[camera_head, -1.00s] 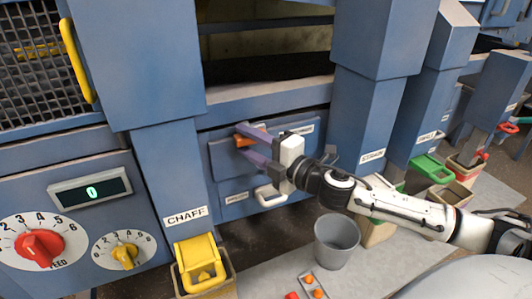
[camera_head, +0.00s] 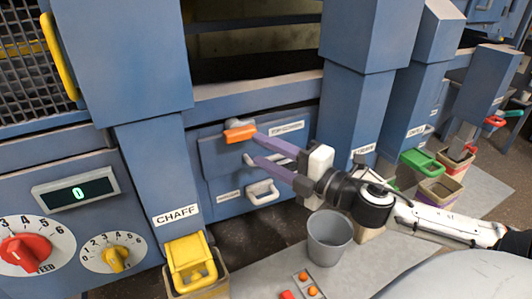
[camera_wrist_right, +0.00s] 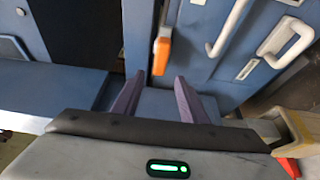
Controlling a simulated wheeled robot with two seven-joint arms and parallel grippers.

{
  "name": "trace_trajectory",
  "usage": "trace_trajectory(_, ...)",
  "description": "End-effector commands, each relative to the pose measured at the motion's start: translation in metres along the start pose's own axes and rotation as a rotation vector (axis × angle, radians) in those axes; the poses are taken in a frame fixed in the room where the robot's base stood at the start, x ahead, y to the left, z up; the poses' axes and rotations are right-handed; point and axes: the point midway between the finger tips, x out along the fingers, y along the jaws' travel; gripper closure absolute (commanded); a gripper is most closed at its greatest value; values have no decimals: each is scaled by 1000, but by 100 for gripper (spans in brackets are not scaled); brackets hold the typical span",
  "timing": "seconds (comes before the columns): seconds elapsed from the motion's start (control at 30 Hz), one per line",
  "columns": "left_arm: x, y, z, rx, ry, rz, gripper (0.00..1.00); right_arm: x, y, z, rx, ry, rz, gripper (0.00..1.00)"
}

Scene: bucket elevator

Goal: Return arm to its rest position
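My right gripper (camera_head: 253,149) is in front of the blue machine's panel labelled TOP SCREEN. Its two purple fingers are spread apart with nothing seen between them. The orange handle (camera_head: 240,134) on that panel is just up and left of the fingertips. In the right wrist view the fingers (camera_wrist_right: 157,83) are open, and the orange handle (camera_wrist_right: 161,57) appears ahead of them with a visible gap. My right arm (camera_head: 425,218) reaches in from the right side. My left gripper is not in view.
A grey bucket (camera_head: 329,238) stands on the floor below my right wrist. White handles (camera_head: 262,192) stick out from the panel near the fingers. The yellow CHAFF box (camera_head: 191,263) is at the lower left. Blue chutes (camera_head: 355,110) stand behind the arm.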

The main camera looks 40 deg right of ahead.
Motion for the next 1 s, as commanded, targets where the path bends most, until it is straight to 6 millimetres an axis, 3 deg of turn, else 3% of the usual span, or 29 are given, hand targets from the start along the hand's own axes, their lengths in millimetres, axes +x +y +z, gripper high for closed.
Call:
trace_trajectory(0.47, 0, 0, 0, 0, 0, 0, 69, 0, -1, 0, 4, -2, -2, 61)
trace_trajectory(0.57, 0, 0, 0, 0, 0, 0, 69, -3, -18, 4, 60, -25, -28, 61)
trace_trajectory(0.67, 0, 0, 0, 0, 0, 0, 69, -13, -62, 11, 206, -88, -94, 61)
trace_trajectory(0.77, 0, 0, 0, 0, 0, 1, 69, -33, -129, 10, 429, -179, -193, 61)
trace_trajectory(0.87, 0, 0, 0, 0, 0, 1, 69, -58, -199, -10, 675, -274, -299, 61)
trace_trajectory(1.0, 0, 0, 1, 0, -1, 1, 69, -96, -284, -65, 1004, -393, -443, 61)
